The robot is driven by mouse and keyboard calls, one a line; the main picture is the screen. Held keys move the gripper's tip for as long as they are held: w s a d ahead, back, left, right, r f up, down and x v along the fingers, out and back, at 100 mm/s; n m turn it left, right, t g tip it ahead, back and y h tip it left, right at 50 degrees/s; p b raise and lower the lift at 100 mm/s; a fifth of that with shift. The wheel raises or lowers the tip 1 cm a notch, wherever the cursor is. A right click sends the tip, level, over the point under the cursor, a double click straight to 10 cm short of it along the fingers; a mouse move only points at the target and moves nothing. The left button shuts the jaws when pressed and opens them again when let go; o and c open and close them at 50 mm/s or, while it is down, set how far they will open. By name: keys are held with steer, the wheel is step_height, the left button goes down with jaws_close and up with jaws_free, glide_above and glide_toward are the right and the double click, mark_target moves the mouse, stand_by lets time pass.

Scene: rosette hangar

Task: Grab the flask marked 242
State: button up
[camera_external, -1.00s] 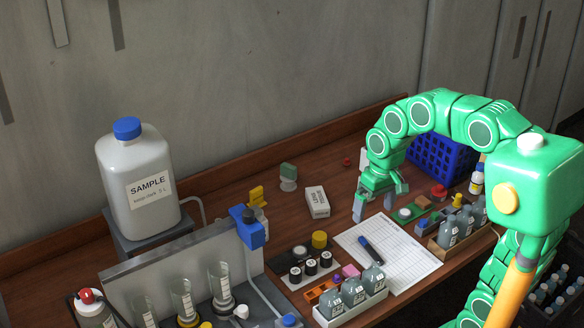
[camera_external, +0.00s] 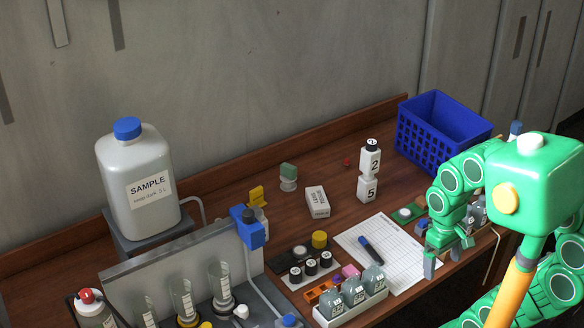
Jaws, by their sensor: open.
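Several small grey-blue flasks with white labels stand in two trays. The near white tray (camera_external: 354,313) holds a left flask (camera_external: 331,305), a middle flask (camera_external: 353,292) and a right flask (camera_external: 374,279). More flasks (camera_external: 479,214) stand at the right, partly hidden behind my arm. The label numbers are too small to read surely, so I cannot tell which flask is marked 242. My gripper (camera_external: 448,258) is open and points down, just right of the paper sheet and in front of the right-hand flasks. It appears empty.
A white bottle marked 2 (camera_external: 370,159) stands on or right behind one marked 5 (camera_external: 368,189). A blue crate (camera_external: 424,142) is at the back right. A blue marker (camera_external: 371,250) lies on the gridded sheet (camera_external: 400,262). The large SAMPLE jug (camera_external: 137,190) stands left.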

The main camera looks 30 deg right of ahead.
steer(key=c, duration=0.6)
steer(key=shift+o, duration=0.2)
steer(key=shift+w, duration=0.1)
